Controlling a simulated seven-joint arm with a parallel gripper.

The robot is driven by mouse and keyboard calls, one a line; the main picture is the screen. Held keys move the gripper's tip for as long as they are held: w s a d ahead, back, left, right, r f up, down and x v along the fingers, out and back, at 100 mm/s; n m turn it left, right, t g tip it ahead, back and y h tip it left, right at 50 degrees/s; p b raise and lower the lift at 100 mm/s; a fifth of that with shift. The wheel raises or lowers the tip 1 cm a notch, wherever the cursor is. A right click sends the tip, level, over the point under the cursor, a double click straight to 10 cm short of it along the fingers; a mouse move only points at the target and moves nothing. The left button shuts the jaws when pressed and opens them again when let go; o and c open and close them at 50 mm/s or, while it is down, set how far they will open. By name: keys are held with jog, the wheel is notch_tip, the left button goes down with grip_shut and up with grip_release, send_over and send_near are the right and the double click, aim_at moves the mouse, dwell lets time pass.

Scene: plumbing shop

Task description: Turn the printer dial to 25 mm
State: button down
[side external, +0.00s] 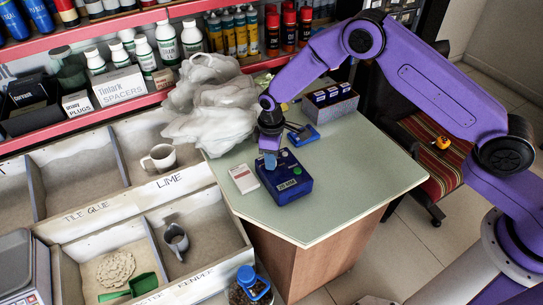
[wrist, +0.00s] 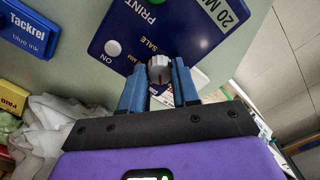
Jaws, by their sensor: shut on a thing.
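In the wrist view the printer (wrist: 190,28) shows a "20 MM" label, the words "PRINT", "SALE" and "MM", and a white ON button (wrist: 113,48). The grey dial (wrist: 159,70) stands between my blue fingertips, with a pale pointer line on it. My gripper (wrist: 159,84) is shut on the dial. In the side view my gripper (side external: 270,162) is at the printer's left rear corner and hides the dial. The dial's scale is mostly hidden by the fingers.
A white card (side external: 243,179) lies left of the printer on the counter (side external: 340,190). Behind are a blue Tackrel pad (wrist: 30,32) and a grey box of blue packs (side external: 333,108). Crumpled plastic bags (side external: 205,100) lie close to the left. The counter's front right is clear.

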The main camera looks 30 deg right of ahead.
jog(key=m, duration=0.4)
jog(key=shift+m, duration=1.9)
jog(key=c, duration=0.8)
grip_release()
notch_tip(320, 180, up, 17)
jog(key=shift+r, duration=0.2)
